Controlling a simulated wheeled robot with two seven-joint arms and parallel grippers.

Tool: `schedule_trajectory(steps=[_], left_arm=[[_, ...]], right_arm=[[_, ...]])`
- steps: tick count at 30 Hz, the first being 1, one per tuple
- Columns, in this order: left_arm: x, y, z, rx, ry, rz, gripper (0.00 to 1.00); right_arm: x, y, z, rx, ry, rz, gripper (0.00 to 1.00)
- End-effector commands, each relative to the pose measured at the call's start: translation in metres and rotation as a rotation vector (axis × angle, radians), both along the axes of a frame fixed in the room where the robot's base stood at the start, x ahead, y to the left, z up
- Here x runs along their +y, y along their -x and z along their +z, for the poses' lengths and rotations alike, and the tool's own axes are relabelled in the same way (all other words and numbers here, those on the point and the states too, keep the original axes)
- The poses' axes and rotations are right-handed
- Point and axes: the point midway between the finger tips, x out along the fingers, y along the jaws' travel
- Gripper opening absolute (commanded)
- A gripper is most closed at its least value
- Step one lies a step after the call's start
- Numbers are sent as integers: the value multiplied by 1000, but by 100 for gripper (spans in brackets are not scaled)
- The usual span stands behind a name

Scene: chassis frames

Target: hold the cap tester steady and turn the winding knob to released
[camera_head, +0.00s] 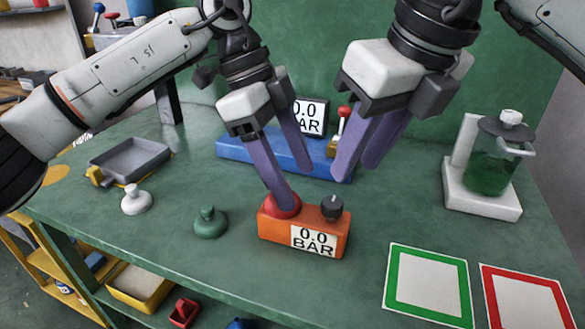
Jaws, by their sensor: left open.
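The orange box (275,236) with a "0.0 BAR" label, which looks like the cap tester, sits mid-table. A red dome (272,209) is on its left end and a dark knob (332,207) on its right end. My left gripper (294,188) is open above the box. One fingertip overlaps the red dome in the picture; I cannot tell whether it touches. My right gripper (358,172) hangs above and behind the dark knob, apart from it, with nothing visible in it. Its fingers overlap in view, so its opening is unclear.
Behind stands a blue unit (236,148) with a display and red-tipped lever. A green jar device (492,172) stands right, green (428,282) and red (524,302) framed pads front right. A grey tray (130,160), white knob (136,200) and green knob (210,222) lie left.

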Motion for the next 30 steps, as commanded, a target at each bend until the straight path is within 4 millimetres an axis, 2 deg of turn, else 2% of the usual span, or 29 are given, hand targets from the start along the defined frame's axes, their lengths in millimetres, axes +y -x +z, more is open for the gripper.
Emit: schedule_trajectory(steps=[12, 18, 30], left_arm=[[-24, 8, -62, 3, -1, -2, 66], [-34, 11, -84, 3, 1, -3, 66], [-37, 11, -92, 1, 2, -2, 66]], right_arm=[[0, 0, 0, 0, 0, 0, 31], [0, 0, 0, 0, 0, 0, 31], [0, 0, 0, 0, 0, 0, 31]])
